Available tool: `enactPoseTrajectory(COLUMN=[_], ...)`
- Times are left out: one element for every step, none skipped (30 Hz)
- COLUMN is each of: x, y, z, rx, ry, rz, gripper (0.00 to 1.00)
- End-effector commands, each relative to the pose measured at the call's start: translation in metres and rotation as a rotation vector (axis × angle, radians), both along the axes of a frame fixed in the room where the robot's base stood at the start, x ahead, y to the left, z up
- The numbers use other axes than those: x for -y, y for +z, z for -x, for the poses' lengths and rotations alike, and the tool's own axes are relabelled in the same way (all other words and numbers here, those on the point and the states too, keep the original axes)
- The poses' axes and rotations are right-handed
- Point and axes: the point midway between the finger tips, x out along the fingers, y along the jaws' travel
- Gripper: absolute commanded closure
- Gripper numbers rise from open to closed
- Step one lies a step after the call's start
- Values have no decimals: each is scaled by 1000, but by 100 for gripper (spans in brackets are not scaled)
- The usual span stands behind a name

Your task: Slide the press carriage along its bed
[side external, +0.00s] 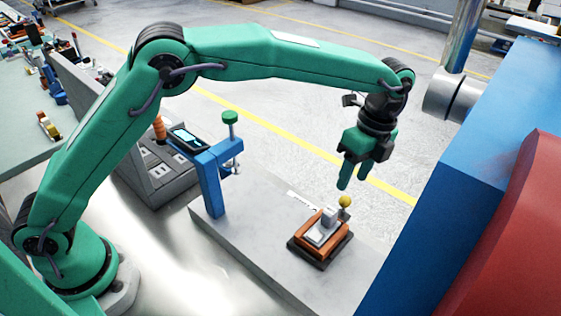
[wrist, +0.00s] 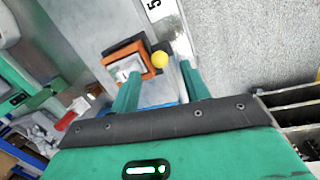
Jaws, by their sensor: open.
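An orange block with a grey metal top (side external: 322,232), which looks like the press carriage, sits on a dark base on a pale grey slab (side external: 262,245). A yellow ball knob (side external: 345,201) stands at its far right corner. In the wrist view the block (wrist: 126,64) and the yellow knob (wrist: 160,59) show just beyond my fingertips. My gripper (side external: 352,184) is open and empty, pointing down above the knob. Both fingers show apart in the wrist view (wrist: 161,80), with the knob roughly between them in the picture. I cannot tell whether they touch it.
A blue bracket with a green-knobbed screw (side external: 231,118) stands on the slab's left end. A large blue housing (side external: 450,180) and a red rounded part (side external: 520,240) fill the right side. A metal cylinder (side external: 452,95) juts out near my wrist. A white numbered strip lies behind the block.

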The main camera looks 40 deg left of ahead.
Motion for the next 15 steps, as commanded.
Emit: enactPoseTrajectory(x=[0,-1,-1,-1,-1,-1,-2,-2,-2,-2,-2,-2,-2,-2,-2], y=[-6,-10,-15,-19,-23,-28,-31,-35,-39,-42,-44,-47,-49,-50,-52], z=[2,3,3,4,5,6,7,7,8,8,9,9,10,10,10], rx=[-1,-2,-2,-2,-2,-1,-2,-2,-1,-1,-1,-1,0,0,1], ry=[0,0,0,0,0,0,0,0,0,0,0,0,0,1,1], rz=[-1,-1,-1,-1,-1,-1,-1,-2,-1,-1,-2,-2,-1,-1,-1], gripper=[54,54,54,54,54,54,54,54,54,54,54,54,54,54,54])
